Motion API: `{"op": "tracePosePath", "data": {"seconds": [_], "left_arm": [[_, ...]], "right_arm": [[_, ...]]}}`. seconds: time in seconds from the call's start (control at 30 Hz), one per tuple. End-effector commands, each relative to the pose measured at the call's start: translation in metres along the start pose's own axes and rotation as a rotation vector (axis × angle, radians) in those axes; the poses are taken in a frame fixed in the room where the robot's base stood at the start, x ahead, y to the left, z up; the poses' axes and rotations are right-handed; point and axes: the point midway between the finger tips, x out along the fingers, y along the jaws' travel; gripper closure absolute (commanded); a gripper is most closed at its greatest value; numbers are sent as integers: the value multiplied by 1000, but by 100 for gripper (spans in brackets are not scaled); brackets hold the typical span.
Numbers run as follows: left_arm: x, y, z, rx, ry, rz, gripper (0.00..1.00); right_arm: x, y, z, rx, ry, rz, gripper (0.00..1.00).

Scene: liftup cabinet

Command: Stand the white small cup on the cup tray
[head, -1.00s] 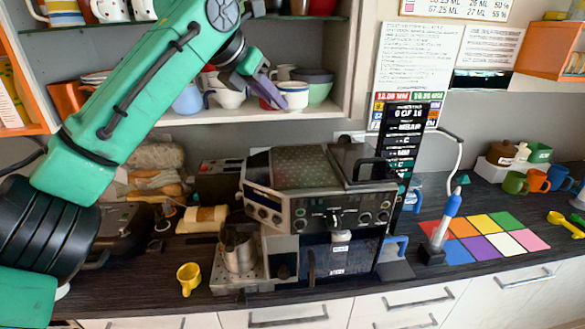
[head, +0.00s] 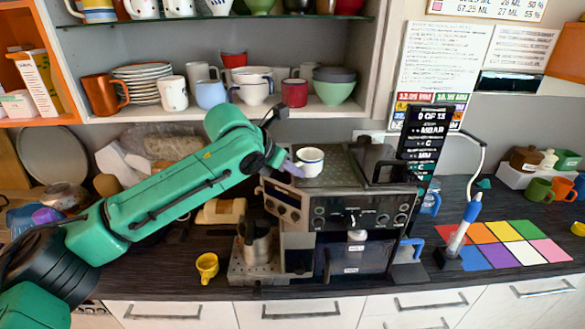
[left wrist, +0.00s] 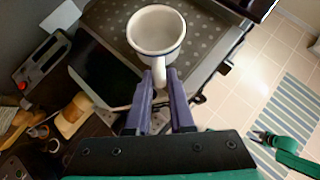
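The white small cup (head: 311,161), with a dark blue rim, is upright at the cup tray (head: 338,177), the dotted top of the coffee machine. I cannot tell whether its base touches the tray. My left gripper (head: 292,167) reaches it from the left. In the left wrist view, the cup (left wrist: 156,30) appears over the dotted tray (left wrist: 205,48), and its handle is between the purple fingertips of my left gripper (left wrist: 159,76), which look closed on it. My right gripper (left wrist: 262,137) shows small, far off over the floor; its finger gap is unclear.
The shelf (head: 225,112) above holds cups, bowls and plates. A black menu sign (head: 428,140) stands close to the machine's right side. A metal pitcher (head: 257,243) and a yellow cup (head: 207,266) are at its front left. Coloured squares (head: 500,240) lie to the right.

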Motion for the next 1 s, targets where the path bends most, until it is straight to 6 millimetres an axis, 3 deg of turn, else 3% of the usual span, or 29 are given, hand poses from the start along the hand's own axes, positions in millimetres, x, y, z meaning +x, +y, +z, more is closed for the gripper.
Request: {"op": "tracePosePath", "data": {"seconds": [0.03, 0.07, 0.47, 0.57, 0.8, 1.0], "left_arm": [[0, 0, 0, 0, 0, 0, 59], [0, 0, 0, 0, 0, 0, 52], [-8, 0, 0, 0, -3, 0, 52], [-27, 1, -1, 1, -4, 2, 52], [-93, 0, -1, 3, -4, 2, 52], [-120, 0, 0, 2, 0, 0, 52]], "right_arm": [[0, 0, 0, 0, 0, 0, 50], [0, 0, 0, 0, 0, 0, 50], [6, -6, 1, 1, 0, -8, 50], [16, -7, 2, 1, 0, -9, 50], [37, -8, 4, 0, -1, -9, 50], [41, -7, 4, 0, -1, -8, 50]]}}
